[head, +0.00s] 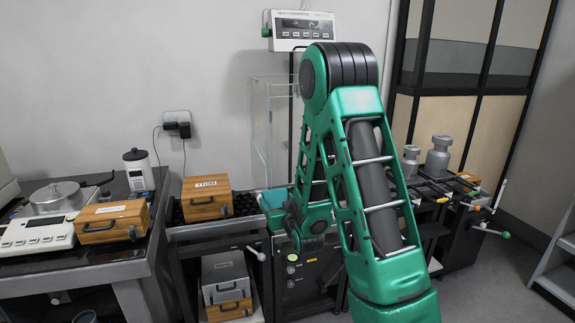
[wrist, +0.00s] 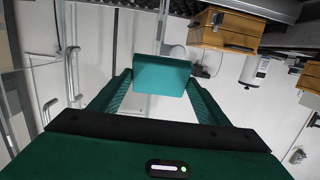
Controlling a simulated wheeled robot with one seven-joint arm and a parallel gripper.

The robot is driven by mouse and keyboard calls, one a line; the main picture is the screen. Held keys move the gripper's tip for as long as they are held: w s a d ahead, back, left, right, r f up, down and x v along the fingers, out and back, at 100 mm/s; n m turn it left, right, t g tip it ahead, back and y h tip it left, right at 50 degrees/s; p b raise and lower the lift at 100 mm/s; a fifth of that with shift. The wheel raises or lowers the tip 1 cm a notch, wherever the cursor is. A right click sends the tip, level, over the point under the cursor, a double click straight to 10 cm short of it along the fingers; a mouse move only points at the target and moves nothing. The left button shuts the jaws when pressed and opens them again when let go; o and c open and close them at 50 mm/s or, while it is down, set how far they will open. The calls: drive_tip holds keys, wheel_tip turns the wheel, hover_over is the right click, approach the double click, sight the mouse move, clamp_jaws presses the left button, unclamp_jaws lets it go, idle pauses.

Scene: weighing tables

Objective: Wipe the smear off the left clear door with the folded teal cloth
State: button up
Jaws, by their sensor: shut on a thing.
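My gripper (wrist: 160,88) is shut on the folded teal cloth (wrist: 162,72), which stands flat between the fingertips in the wrist view. In the head view the cloth (head: 271,198) shows as a small teal patch low in front of the clear balance case, beside my green arm. The left clear door (head: 261,125) is a transparent panel on the left of that case; my arm covers much of the case's right side. I cannot make out a smear, and I cannot tell whether the cloth touches the door.
A wooden case (head: 206,198) stands on the table left of the clear case. Another wooden case (head: 112,221) sits beside a white scale (head: 40,232) farther left. A display (head: 302,31) stands above the clear case. Metal weights (head: 438,155) are at right, partly behind my arm.

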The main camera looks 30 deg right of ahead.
drive_tip(key=shift+w+d+r+t, duration=0.1)
drive_tip(key=shift+d+r+t, duration=0.15)
drive_tip(key=shift+r, duration=0.4)
drive_tip(key=shift+d+r+t, duration=0.15)
drive_tip(key=shift+r+t, duration=0.1)
drive_tip(key=shift+r, duration=0.4)
wheel_tip(320, 180, up, 11)
drive_tip(key=s+d+t+h, duration=0.2)
drive_tip(key=d+t, duration=0.1)
drive_tip(key=t, duration=0.1)
drive_tip(key=shift+w+d+r, duration=0.1)
drive_tip(key=shift+w+d, duration=0.1)
drive_tip(key=shift+w, duration=0.85)
drive_tip(key=shift+w+d, duration=0.2)
drive_tip(key=shift+w, duration=0.8)
drive_tip(key=shift+w+d+r, duration=0.1)
drive_tip(key=shift+w+d, duration=0.1)
drive_tip(key=shift+w, duration=0.85)
drive_tip(key=shift+w+d, duration=0.25)
drive_tip(key=shift+w, duration=0.65)
drive_tip(key=shift+s+d+f, duration=0.1)
drive_tip(key=shift+s+d, duration=0.15)
drive_tip(key=shift+d, duration=0.5)
drive_tip(key=shift+s+d+f, duration=0.1)
drive_tip(key=shift+s+d, duration=0.1)
drive_tip(key=shift+d, duration=0.5)
drive_tip(key=shift+s+d+r, duration=0.15)
drive_tip(key=shift+s+d, duration=0.05)
drive_tip(key=shift+d, duration=0.3)
drive_tip(key=shift+w, duration=0.1)
